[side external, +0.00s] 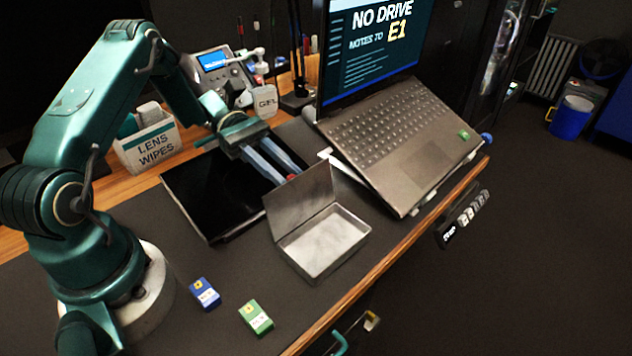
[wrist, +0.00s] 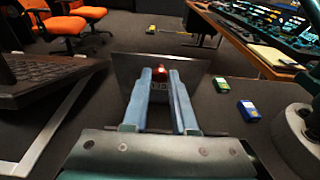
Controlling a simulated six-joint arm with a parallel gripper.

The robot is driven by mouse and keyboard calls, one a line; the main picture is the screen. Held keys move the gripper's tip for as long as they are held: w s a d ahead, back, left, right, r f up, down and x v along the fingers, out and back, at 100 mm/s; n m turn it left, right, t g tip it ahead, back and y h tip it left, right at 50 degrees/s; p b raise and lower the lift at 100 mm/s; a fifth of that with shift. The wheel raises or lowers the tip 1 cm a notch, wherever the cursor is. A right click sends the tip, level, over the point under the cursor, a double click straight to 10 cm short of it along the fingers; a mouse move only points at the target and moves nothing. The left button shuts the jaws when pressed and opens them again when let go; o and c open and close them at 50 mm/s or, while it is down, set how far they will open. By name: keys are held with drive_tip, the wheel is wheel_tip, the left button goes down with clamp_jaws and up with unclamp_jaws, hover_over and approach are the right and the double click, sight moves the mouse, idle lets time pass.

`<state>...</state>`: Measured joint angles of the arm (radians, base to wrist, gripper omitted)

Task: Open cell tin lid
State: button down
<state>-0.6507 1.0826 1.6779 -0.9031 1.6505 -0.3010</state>
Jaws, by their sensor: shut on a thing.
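The metal tin (side external: 325,243) stands on the dark bench mat with its lid (side external: 300,203) raised steeply on its far left side. Its inside looks bare. My gripper (side external: 287,172) is behind the raised lid, its blue fingers pointing toward the lid's top edge. In the wrist view the lid (wrist: 127,70) is a grey panel beyond the fingertips. My gripper (wrist: 160,76) is shut on a small red thing (wrist: 161,71), with a dark lettered part below it. I cannot tell whether fingers or red thing touch the lid.
A laptop (side external: 405,135) on a stand is close right of the tin. A dark flat panel (side external: 215,190) lies left. A blue cell (side external: 205,294) and a green cell (side external: 256,318) lie in front. A lens wipes box (side external: 150,145) and gel bottle (side external: 265,101) stand behind.

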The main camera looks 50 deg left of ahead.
drive_tip(key=shift+a+f+h, duration=0.25)
drive_tip(key=shift+a+h, duration=0.05)
drive_tip(key=shift+h, duration=0.2)
drive_tip(key=c, duration=0.7)
unclamp_jaws()
drive_tip(key=shift+a, duration=0.1)
drive_tip(key=shift+a+r, duration=0.2)
drive_tip(key=shift+a, duration=2.25)
